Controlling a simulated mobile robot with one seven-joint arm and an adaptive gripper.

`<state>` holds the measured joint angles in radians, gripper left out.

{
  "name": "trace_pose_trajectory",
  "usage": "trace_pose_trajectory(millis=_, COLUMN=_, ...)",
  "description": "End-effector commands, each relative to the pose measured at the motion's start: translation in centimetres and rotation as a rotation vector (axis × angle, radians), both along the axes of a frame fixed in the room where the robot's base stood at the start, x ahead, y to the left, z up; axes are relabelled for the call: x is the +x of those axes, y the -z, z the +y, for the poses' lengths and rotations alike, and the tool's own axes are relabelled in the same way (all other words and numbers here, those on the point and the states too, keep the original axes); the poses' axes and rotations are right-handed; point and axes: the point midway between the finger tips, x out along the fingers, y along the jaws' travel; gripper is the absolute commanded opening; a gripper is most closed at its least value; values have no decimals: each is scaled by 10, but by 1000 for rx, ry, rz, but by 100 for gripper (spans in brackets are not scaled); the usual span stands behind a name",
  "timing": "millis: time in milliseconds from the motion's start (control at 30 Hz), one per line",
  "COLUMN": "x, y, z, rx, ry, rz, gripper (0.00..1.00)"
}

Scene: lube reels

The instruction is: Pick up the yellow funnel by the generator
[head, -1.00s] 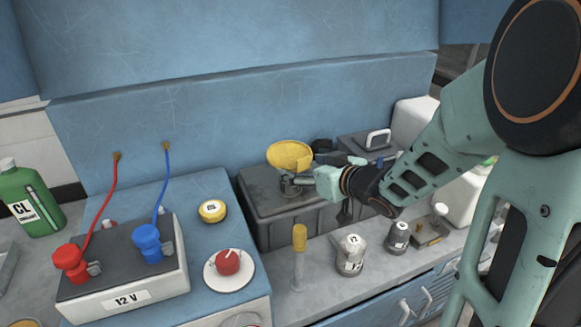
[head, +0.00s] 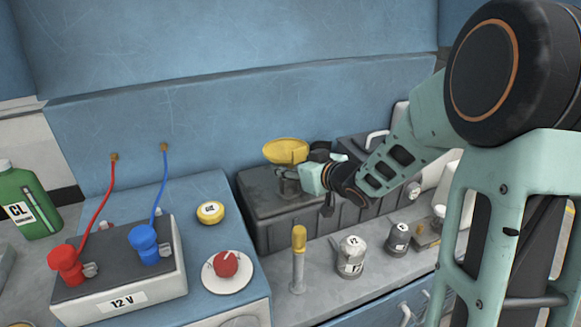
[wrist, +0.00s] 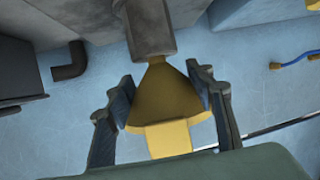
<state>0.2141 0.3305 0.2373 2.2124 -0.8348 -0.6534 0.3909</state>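The yellow funnel (head: 286,151) is above the dark grey box at the back of the bench, wide mouth up and close to level. My gripper (head: 287,178) reaches in from the right, just under the funnel's rim. In the wrist view the funnel (wrist: 166,98) lies between my two fingers (wrist: 165,95), which press close on both sides of its cone. Its narrow end meets a grey cylinder (wrist: 147,28); I cannot tell whether it sits inside it. A yellow tab (wrist: 168,138) sticks out from its wide end.
The dark grey box (head: 262,222) stands against the blue wall. In front are a yellow-handled tool (head: 298,258) and grey canisters (head: 351,256). At left are a 12 V battery unit (head: 122,300), a red knob (head: 226,264) and a green bottle (head: 30,200).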

Motion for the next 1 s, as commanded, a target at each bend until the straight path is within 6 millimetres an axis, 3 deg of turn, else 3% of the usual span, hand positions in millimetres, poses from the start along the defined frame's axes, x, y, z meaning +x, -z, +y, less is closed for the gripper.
trace_pose_trajectory(millis=33, x=0, y=-1, z=0, rx=1, ry=0, rz=-1, gripper=39)
trace_pose_trajectory(millis=400, x=0, y=-1, z=0, rx=1, ry=0, rz=-2, gripper=0)
trace_pose_trajectory(millis=1000, x=3, y=-4, z=4, rx=0, ry=0, rz=-2, gripper=0)
